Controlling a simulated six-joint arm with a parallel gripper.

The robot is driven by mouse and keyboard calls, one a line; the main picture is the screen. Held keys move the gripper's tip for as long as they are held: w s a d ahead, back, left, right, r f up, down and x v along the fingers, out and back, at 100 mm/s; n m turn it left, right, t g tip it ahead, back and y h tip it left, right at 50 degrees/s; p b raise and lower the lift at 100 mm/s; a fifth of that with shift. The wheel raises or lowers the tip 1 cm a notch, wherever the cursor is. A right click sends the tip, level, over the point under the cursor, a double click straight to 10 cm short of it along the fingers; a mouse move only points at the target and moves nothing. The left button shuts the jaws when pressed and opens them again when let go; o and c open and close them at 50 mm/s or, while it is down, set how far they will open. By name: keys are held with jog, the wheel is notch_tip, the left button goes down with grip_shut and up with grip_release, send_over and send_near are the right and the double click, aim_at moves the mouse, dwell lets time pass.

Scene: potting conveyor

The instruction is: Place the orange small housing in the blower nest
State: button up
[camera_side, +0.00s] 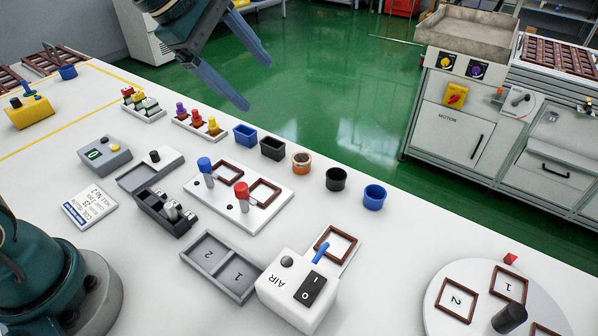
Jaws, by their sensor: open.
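The orange small housing (301,167) is a short round cup with a dark inside. It stands upright in a row of small housings along the far edge of the white table. The blower nest (351,250) is a brown square frame on a light plate beside the white AIR box (284,291), which has a blue lever or nozzle (320,254) over the frame. The frame looks empty. My gripper (257,84) is open and empty, up at the top of the view beyond the row. Its two long fingers point down and to the right, apart from the orange housing.
Blue (245,136) and black (272,150) square housings stand left of the orange one, black (336,181) and blue (374,199) round ones right. A two-frame plate (220,205) with posts and a grey tray (211,278) lie nearer. A round turntable (437,300) is at right.

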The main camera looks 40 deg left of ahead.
jog(key=w+f+n, duration=0.3)
jog(key=w+f, duration=0.1)
jog(key=w, duration=0.1)
jog(key=n+g, duration=0.3)
send_near(299, 156)
jog(key=shift+h, duration=0.4)
jog(key=x, duration=0.5)
jog(key=s+x, duration=0.1)
jog(key=x, duration=0.1)
jog(key=shift+d+f, duration=0.2)
jog(key=shift+d, duration=0.2)
jog(key=shift+w+d+f, duration=0.15)
jog(key=shift+w+f, duration=0.1)
jog(key=shift+f, duration=0.35)
grip_shut()
jog(key=shift+r, duration=0.1)
